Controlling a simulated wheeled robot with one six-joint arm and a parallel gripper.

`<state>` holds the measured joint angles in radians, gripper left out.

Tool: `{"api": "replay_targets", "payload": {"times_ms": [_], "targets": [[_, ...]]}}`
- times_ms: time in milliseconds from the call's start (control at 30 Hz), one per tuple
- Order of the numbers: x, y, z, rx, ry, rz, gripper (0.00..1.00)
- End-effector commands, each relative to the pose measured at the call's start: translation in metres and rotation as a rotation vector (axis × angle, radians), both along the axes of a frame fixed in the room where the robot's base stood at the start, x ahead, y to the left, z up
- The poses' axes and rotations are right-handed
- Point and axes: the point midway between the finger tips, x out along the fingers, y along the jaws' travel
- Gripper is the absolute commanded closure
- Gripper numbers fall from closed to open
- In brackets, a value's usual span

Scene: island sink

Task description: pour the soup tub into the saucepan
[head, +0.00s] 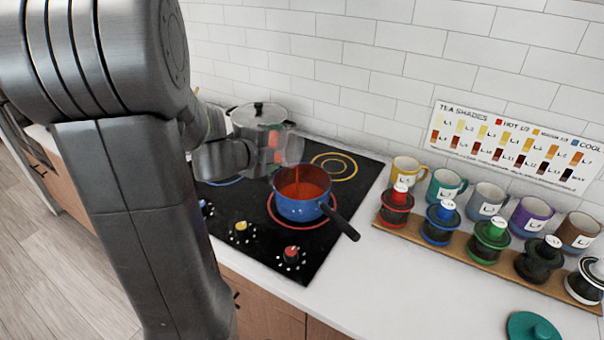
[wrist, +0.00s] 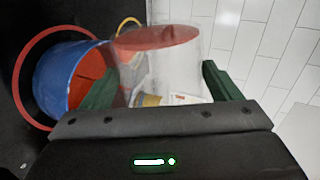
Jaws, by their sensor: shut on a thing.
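The blue saucepan (head: 300,208) stands on the cooktop, on the red-ringed burner, with its dark handle toward the front right. Red soup (head: 303,190) shows inside it. The clear soup tub (head: 292,150) is tilted above the saucepan, and a thin red stream falls from it into the pan. My gripper (wrist: 160,72) is shut on the tub, its green fingers on either side. In the wrist view the tub (wrist: 190,62) shows red soup near its far end, and the saucepan (wrist: 50,82) is at left. My arm hides part of the head view.
A steel pot with a lid (head: 258,112) stands behind my gripper on the cooktop (head: 255,262). To the right are several mugs (head: 446,186) and a wooden rack (head: 440,250) of lidded jars. A green lid (head: 532,327) lies at front right.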

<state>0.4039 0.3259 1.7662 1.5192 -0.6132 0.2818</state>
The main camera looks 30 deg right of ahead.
Motion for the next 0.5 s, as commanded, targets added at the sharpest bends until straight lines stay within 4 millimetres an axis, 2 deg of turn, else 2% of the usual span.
{"api": "replay_targets", "payload": {"times_ms": [500], "targets": [[-0.0077,-0.0047,0.0046,0.059,-0.103,-0.003,0.39]]}}
